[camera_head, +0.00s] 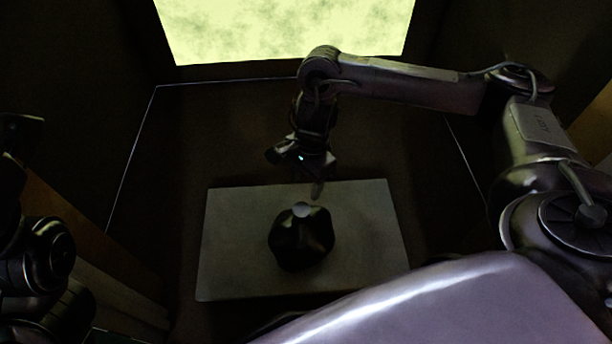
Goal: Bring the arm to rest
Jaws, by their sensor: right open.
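My right arm comes in from the right and bends down over the middle of the scene. My right gripper (302,170) is open and hangs just above and behind a dark, rounded object (301,248) with a pale knob on top. A finger tip ends close to the knob; I cannot tell whether they touch. Nothing shows held between the fingers. The dark object stands on a pale rectangular board (230,215). My left arm shows only in part, dark, at the left edge, and I cannot make out its gripper.
A dark surface (200,130) with thin pale edge lines lies around the board. A bright greenish-yellow panel (285,30) is at the top. Brownish wooden strips (75,225) run along the left side. The board's left part is bare. The scene is dim.

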